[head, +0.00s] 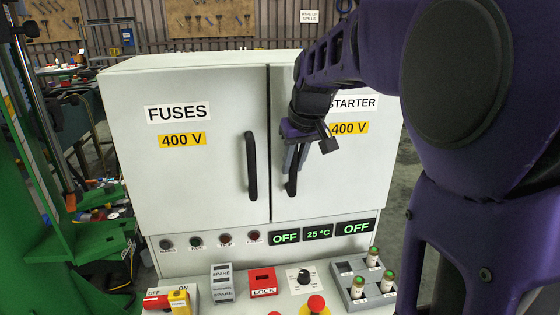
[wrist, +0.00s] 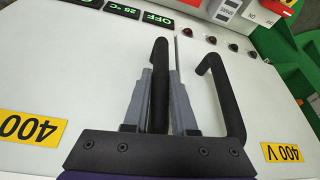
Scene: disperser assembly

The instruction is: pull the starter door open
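The starter door (head: 335,190) is the right-hand door of the pale cabinet, with a "STARTER" label and a yellow 400 V label. It looks closed, level with the fuses door (head: 190,185). Its black upright handle (head: 291,186) is near the gap between the doors, its upper part hidden by my gripper (head: 296,152). In the wrist view, the starter handle (wrist: 160,72) lies between the grey fingers of my gripper (wrist: 161,88), which are close against it on both sides. The black fuses handle (wrist: 222,90) is just right of the fingers there.
A control panel with a red LOCK block (head: 263,281), a dial (head: 299,277), a red button (head: 316,303) and a fuse tray (head: 342,271) juts out below the doors. A green frame (head: 50,235) stands at the left. My arm covers the right side.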

